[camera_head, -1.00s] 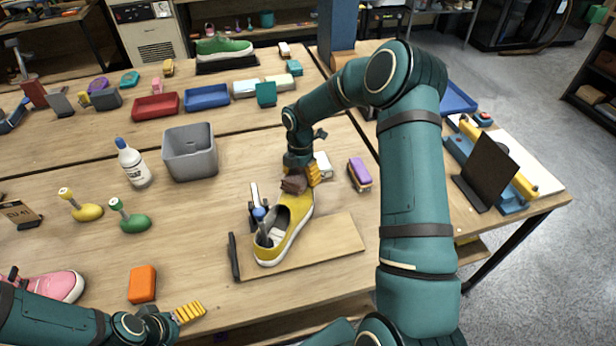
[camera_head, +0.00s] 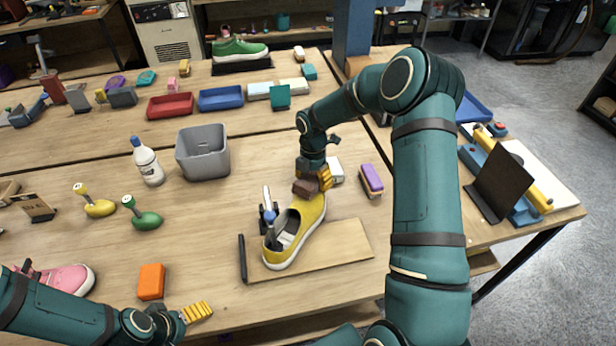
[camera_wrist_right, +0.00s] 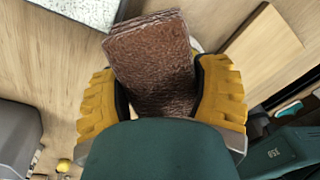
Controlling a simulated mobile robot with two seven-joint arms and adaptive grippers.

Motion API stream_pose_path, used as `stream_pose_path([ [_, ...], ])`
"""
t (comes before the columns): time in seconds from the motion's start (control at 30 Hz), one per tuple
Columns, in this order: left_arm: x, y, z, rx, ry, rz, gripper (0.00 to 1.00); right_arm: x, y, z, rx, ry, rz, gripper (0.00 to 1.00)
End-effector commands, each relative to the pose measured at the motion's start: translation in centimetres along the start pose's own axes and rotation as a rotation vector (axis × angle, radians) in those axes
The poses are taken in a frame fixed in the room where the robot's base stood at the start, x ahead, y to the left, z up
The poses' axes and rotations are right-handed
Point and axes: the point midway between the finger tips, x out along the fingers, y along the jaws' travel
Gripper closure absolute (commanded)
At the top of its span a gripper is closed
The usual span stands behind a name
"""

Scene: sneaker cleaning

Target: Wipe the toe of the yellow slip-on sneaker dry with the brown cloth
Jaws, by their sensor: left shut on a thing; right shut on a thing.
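The yellow slip-on sneaker (camera_head: 311,214) rests on a wooden board, its toe pointing away from me. A dark upright holder with a blue part stands at its left side by the opening. My right gripper (camera_head: 318,181) is shut on the brown cloth (camera_head: 303,188), over the toe end. The cloth looks close to or touching the toe; contact cannot be told. In the right wrist view the folded cloth (camera_wrist_right: 152,50) sits between the yellow fingers and hides most of the sneaker. My left gripper (camera_head: 198,312) is shut low at the front edge; what it holds cannot be made out.
The wooden board (camera_head: 335,248) has bare room right of the sneaker. A purple-topped brush (camera_head: 371,178) and a whitish block (camera_head: 336,170) lie near my right gripper. A grey bin (camera_head: 203,155), a white bottle (camera_head: 148,163) and an orange block (camera_head: 151,281) stand to the left.

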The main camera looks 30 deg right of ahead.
Motion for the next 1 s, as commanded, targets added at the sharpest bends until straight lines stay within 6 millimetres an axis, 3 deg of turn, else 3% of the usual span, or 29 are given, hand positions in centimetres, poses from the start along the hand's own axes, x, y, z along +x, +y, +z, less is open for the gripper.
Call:
stream_pose_path([
  [0.37,0.4,-0.6,0.5,-0.015,-0.015,-0.009,0.33,0.2,-1.3,0.3,0.000,0.000,-0.001,0.74],
  [0.8,-0.1,-0.5,0.5,-0.016,-0.018,-0.011,0.33,0.4,-4.5,0.9,0.000,0.000,-0.001,0.74],
  [1.0,0.0,-0.5,0.5,-0.016,-0.018,-0.011,0.33,0.5,-4.6,1.0,-0.001,0.000,0.000,0.74],
])
